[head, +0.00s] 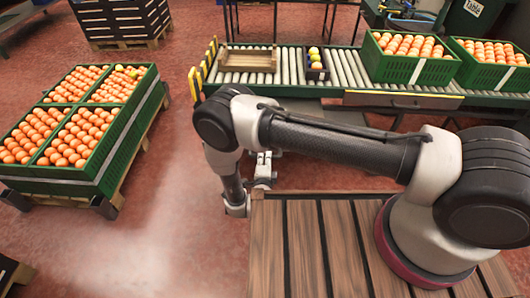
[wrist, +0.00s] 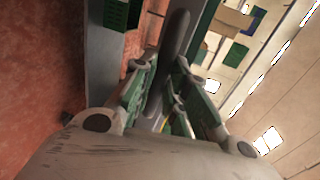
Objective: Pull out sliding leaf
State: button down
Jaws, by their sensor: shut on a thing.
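My gripper (head: 262,168) is low in front of the roller conveyor (head: 345,68), partly hidden by my arm in the head view. In the wrist view my gripper (wrist: 165,72) has its fingers on either side of a dark rounded bar (wrist: 181,35) and is shut on it. The bar looks like a handle; whether it belongs to the sliding leaf I cannot tell. A brownish panel (head: 375,100) with a yellow end shows along the conveyor's front edge, right of my gripper, and may be the leaf.
Several full green crates (head: 108,150) sit on a pallet at left. Red floor between is clear.

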jog(key=shift+s+f, duration=0.25)
jog(key=shift+s, duration=0.75)
jog(key=c, duration=1.4)
grip_release()
jog(key=shift+w, duration=0.1)
